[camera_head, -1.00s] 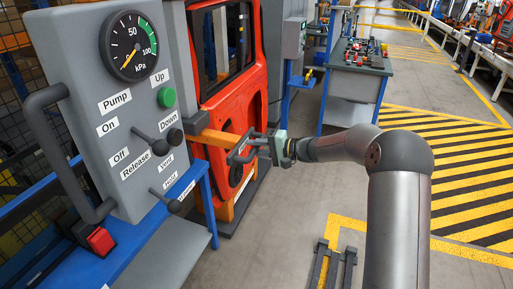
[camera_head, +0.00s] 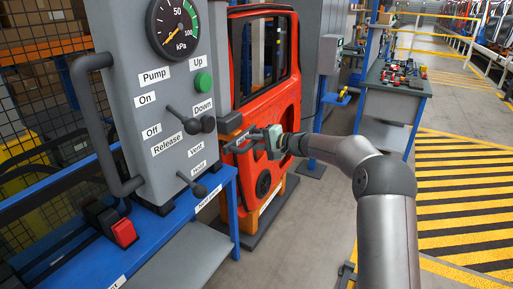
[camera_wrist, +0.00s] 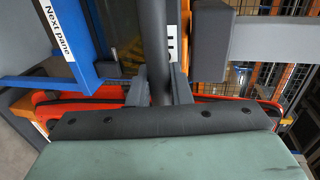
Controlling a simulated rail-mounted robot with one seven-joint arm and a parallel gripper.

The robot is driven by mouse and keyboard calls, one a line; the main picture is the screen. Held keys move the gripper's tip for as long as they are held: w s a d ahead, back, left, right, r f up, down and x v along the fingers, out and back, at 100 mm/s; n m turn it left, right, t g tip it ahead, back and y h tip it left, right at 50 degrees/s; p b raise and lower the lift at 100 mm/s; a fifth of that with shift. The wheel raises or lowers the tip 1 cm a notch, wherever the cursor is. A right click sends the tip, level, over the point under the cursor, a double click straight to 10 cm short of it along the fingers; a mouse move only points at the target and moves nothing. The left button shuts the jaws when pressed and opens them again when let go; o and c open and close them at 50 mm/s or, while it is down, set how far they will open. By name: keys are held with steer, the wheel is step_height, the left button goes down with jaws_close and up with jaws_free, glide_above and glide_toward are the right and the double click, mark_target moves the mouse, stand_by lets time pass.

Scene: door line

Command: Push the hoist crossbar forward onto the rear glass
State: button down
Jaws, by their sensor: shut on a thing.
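My gripper (camera_head: 240,146) is at the right of the grey hoist control panel (camera_head: 150,90), in front of the red door. In the wrist view its two fingers (camera_wrist: 160,88) are shut on a dark grey bar (camera_wrist: 155,40). I cannot tell whether this bar is the hoist crossbar itself or a handle on it. A short orange beam (camera_head: 230,132) shows just behind the gripper, partly hidden by the panel. The red door (camera_head: 270,115) stands upright behind, with a black-edged window (camera_head: 262,50). No separate rear glass is clear to me.
A blue stand (camera_head: 80,262) is below the panel, with a red button (camera_head: 124,232). The panel has a gauge (camera_head: 174,27), levers and a curved handle (camera_head: 97,125). A parts table (camera_head: 395,90) stands behind. Hatched floor (camera_head: 465,190) is clear at right.

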steer(key=shift+a+r, duration=0.15)
steer(key=shift+a, duration=0.1)
steer(key=c, duration=1.4)
jaws_free()
steer(key=shift+a, duration=0.1)
steer(key=shift+o, duration=0.2)
steer(key=shift+s+d, duration=0.1)
steer(key=shift+d, duration=0.1)
steer(key=shift+s+d, duration=0.1)
steer(key=shift+d, duration=0.25)
steer(key=b+v, duration=0.3)
steer(key=v, duration=1.3)
steer(key=shift+s+d+b, duration=0.15)
steer(key=shift+d+b, duration=0.1)
steer(key=shift+b, duration=0.05)
